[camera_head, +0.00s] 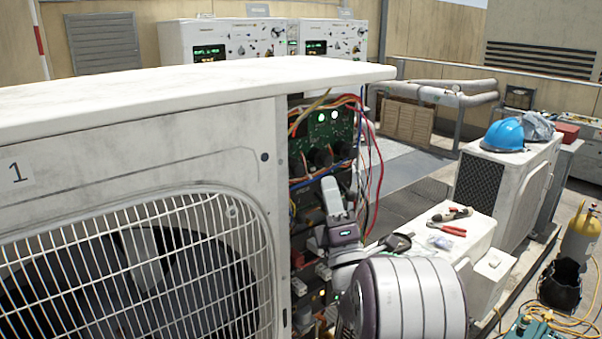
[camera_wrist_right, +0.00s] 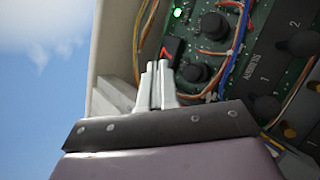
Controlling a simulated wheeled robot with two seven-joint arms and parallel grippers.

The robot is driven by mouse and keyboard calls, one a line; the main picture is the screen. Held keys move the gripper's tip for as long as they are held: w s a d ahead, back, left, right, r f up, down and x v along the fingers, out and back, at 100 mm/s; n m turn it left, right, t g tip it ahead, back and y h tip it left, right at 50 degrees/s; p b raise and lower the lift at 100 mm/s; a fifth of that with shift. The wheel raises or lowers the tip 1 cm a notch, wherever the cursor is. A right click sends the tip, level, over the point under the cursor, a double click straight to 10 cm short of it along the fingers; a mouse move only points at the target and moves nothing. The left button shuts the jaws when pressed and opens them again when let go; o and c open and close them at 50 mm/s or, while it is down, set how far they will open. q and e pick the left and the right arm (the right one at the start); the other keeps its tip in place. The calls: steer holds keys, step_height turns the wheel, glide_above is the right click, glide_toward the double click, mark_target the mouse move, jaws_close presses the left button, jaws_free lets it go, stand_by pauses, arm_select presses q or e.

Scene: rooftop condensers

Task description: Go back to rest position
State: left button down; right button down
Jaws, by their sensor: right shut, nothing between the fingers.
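My right gripper (camera_head: 333,195) is raised at the open wiring bay on the right side of a large white condenser unit (camera_head: 130,115). In the right wrist view its fingers (camera_wrist_right: 157,82) are together with nothing between them. They point at a green circuit board (camera_wrist_right: 225,70) with black knobs and a small red-marked black switch (camera_wrist_right: 171,52). I cannot tell whether the fingertips touch the switch. The board also shows in the head view (camera_head: 325,132) with two lit lamps. My left gripper is not in view.
Loose red and blue wires (camera_head: 372,170) hang beside my right gripper. A white box (camera_head: 478,228) with red-handled pliers (camera_head: 448,229) stands to the right. Beyond it are another condenser (camera_head: 510,175) with a blue helmet (camera_head: 503,135) and a yellow cylinder (camera_head: 580,238).

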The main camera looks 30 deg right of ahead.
stand_by(0.5)
steer(key=w+d+f+m+g, duration=0.3)
steer(key=f+m+g, duration=0.4)
steer(key=f+m, duration=0.3)
steer(key=s+a+f+m+g+y, duration=0.2)
steer(key=a+f+m+g, duration=0.15)
steer(key=f, duration=0.35)
steer(key=s+a+f+m+g+y, duration=0.25)
steer(key=f+g, duration=0.25)
steer(key=f, duration=0.3)
steer(key=s+a+f+g+y, duration=0.1)
steer(key=s+a+g, duration=0.3)
steer(key=a, duration=0.5)
steer(key=s+a+f+g+y, duration=0.2)
steer(key=s+a+f+g, duration=0.2)
steer(key=s+a, duration=0.5)
steer(key=shift+s+a+f+m, duration=0.15)
steer(key=shift+a+f+m, duration=0.1)
steer(key=shift+a+m, duration=0.1)
